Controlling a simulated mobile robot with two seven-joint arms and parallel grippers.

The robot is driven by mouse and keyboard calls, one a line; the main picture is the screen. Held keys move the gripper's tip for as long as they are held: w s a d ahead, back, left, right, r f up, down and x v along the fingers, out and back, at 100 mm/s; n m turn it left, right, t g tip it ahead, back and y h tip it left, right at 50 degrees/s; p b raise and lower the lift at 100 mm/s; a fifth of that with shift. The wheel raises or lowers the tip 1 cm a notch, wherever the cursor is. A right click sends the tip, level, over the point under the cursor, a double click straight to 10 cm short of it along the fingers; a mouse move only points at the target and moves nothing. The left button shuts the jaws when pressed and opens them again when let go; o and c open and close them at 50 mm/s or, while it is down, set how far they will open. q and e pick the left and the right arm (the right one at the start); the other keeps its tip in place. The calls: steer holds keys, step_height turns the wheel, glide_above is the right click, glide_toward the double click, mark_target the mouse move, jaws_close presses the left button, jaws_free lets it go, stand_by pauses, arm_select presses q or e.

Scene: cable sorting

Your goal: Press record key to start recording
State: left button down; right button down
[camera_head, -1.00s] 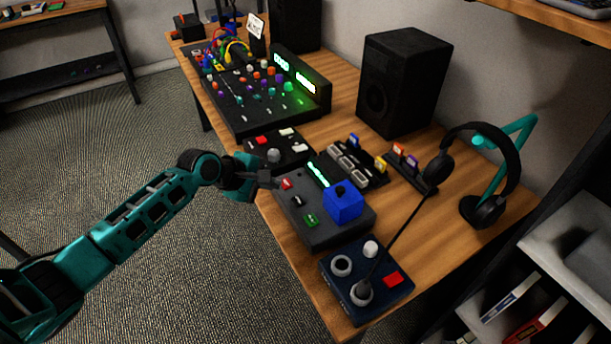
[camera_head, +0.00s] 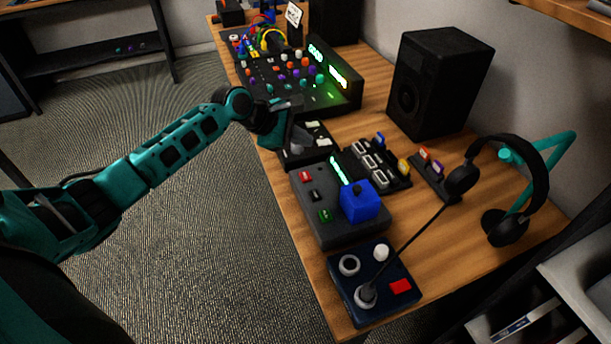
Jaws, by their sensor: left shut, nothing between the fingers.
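A dark grey recorder box (camera_head: 340,229) sits at the table's front left edge. It carries a red key (camera_head: 305,176), a black key (camera_head: 314,195), a green key (camera_head: 325,215) and a lit green display (camera_head: 338,170). Key labels are too small to read. A blue cube-like block (camera_head: 360,202) stands on its right part. My left gripper (camera_head: 294,133) is shut and empty. It hovers over a small black controller (camera_head: 322,152), beyond the red key and apart from it. It hides part of that controller, including its red button. My right gripper is out of view.
A navy box (camera_head: 374,312) with knobs and a red button (camera_head: 400,286) stands in front. A thin dark rod slants up from it. A cartridge rack (camera_head: 385,165), headphones (camera_head: 510,190) and a speaker (camera_head: 440,85) stand right. A mixer (camera_head: 300,85) stands behind.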

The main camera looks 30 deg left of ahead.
arm_select(q)
steer(key=f, duration=0.1)
steer(key=b, duration=0.7)
glide_above(302, 177)
step_height(302, 177, down, 5)
steer(key=shift+f, duration=0.1)
steer(key=shift+f+b, duration=0.2)
steer(key=shift+b, duration=0.1)
steer(key=shift+f, duration=0.95)
stand_by(0.5)
